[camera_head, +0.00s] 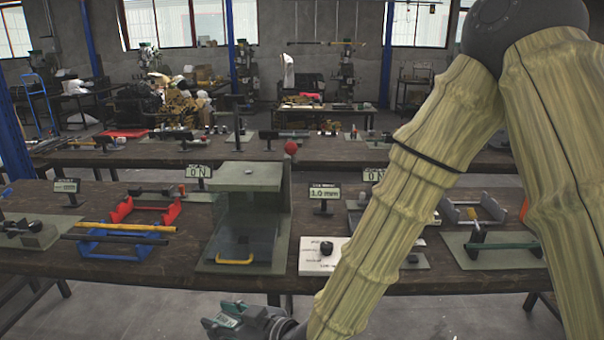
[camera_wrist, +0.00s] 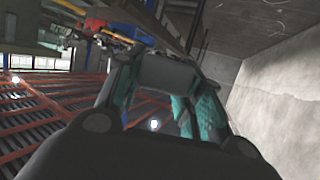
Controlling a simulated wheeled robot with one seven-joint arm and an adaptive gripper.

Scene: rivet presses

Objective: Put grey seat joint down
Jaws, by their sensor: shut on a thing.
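My gripper (camera_head: 226,318) is low at the bottom of the head view, in front of the table's front edge and below its top. In the wrist view its two dark fingers with teal pads (camera_wrist: 165,95) are shut on a dark grey piece (camera_wrist: 167,73), which looks like the grey seat joint. The piece spans the gap between the fingertips. Its full shape is hidden by the fingers and the dim light. In the head view I cannot make it out clearly from the gripper.
The wooden table (camera_head: 120,277) carries a press with a clear guard (camera_head: 250,215), a blue rack (camera_head: 125,245) and red rack (camera_head: 145,207) with rods, a white box (camera_head: 318,262), a "1.0 mm" sign (camera_head: 324,192) and a green plate (camera_head: 490,255). My arm covers the table's right-middle part.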

